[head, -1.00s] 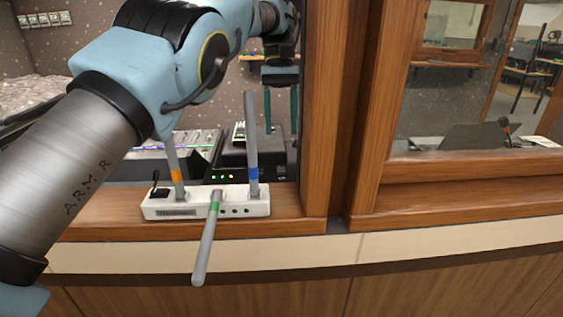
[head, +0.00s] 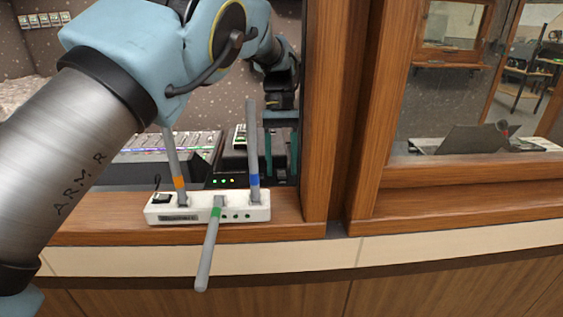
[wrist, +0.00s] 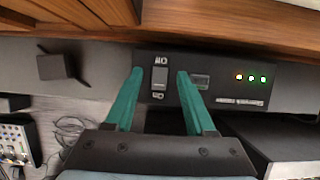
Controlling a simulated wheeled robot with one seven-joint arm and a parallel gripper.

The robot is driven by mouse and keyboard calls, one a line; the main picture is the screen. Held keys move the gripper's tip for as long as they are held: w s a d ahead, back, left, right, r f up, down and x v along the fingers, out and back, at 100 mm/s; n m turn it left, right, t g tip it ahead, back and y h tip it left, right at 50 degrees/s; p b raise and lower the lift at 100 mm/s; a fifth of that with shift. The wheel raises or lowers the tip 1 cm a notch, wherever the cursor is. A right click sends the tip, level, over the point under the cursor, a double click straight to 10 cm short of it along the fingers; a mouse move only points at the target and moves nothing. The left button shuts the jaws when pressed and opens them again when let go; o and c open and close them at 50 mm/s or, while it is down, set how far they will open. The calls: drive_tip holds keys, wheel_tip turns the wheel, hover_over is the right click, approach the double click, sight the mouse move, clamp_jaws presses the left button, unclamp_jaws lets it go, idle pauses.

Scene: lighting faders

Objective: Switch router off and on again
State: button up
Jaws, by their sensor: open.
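The router is a dark box (head: 228,183) with a row of small lit lights, behind the wooden ledge in the head view. In the wrist view its dark panel (wrist: 225,101) carries a rocker switch (wrist: 159,78) with markings at both ends, and three lights (wrist: 251,78), one orange-yellow and two green. My gripper (wrist: 157,74) is open, with its green fingertips on either side of the switch and nothing held. I cannot tell whether they touch the panel.
A white box (head: 208,216) on the ledge holds three grey rods with orange (head: 172,160), green (head: 209,250) and blue (head: 252,140) bands. A wooden post (head: 328,110) stands close right of my gripper. A fader console (head: 165,145) lies behind, and cables (wrist: 70,130) show in the wrist view.

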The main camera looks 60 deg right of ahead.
clamp_jaws()
idle(0.3)
drive_tip(key=t+h+b, duration=0.1)
drive_tip(key=b, duration=0.2)
drive_tip(key=shift+s+a+f+b, duration=0.15)
drive_tip(key=shift+s+f+b, duration=0.05)
drive_tip(key=shift+b, duration=0.15)
drive_tip(key=shift+a+r+t+h+b, duration=0.2)
drive_tip(key=shift+t+h+b, duration=0.2)
drive_tip(key=shift+h+b, duration=0.45)
drive_tip(key=shift+d, duration=0.1)
unclamp_jaws()
drive_tip(key=shift+r, duration=0.15)
